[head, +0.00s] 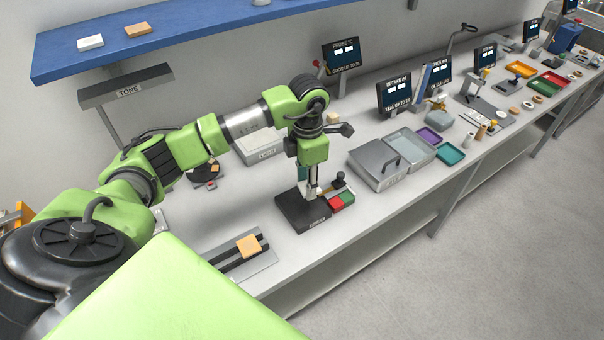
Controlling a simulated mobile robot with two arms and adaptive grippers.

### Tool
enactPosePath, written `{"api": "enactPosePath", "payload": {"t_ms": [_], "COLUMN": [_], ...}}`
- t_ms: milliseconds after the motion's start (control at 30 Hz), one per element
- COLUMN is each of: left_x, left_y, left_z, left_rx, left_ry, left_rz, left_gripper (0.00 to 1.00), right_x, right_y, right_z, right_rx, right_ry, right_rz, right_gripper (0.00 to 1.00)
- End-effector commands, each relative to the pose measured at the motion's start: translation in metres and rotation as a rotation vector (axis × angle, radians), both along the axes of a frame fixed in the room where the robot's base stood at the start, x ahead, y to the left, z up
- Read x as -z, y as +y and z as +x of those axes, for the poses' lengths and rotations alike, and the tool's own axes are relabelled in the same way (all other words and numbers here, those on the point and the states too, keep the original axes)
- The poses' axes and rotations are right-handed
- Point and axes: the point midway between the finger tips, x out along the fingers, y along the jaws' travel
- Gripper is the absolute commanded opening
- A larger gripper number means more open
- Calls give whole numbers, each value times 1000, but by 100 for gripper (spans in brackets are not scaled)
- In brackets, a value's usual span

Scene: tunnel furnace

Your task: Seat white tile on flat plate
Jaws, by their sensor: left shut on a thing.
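My left arm reaches in from the left. Its gripper (313,188) points down over a black block-like base (303,212) on the bench. It is shut on a small pale piece; its shape is mostly hidden, and I cannot tell whether it is a white tile or whether it touches the base. A white tile (90,42) lies on the blue shelf, beside a tan tile (138,29). Another tan tile (249,246) lies on a grey plate with dark rails (229,262). I cannot tell which surface is the flat plate. My right gripper is not in view.
A red and green block (341,201) and a black knob (338,177) stand close right of the gripper. A grey lidded box (377,164) and trays stand farther right. Display screens (342,55) line the back. The bench front between plate and base is clear.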

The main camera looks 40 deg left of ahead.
Motion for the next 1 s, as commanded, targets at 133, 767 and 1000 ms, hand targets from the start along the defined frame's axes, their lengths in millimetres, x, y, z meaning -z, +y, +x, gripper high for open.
{"api": "enactPosePath", "payload": {"t_ms": [133,767,1000], "left_x": [5,43,43], "left_y": [13,16,16], "left_z": [1,1,2], "left_rx": [-159,-199,-199], "left_ry": [1,0,-1], "left_rz": [1,0,0], "left_gripper": [13,13,13], "right_x": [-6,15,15], "right_y": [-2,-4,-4], "right_z": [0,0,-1], "right_rx": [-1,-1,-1], "right_ry": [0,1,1], "right_rz": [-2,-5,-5], "right_gripper": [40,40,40]}}
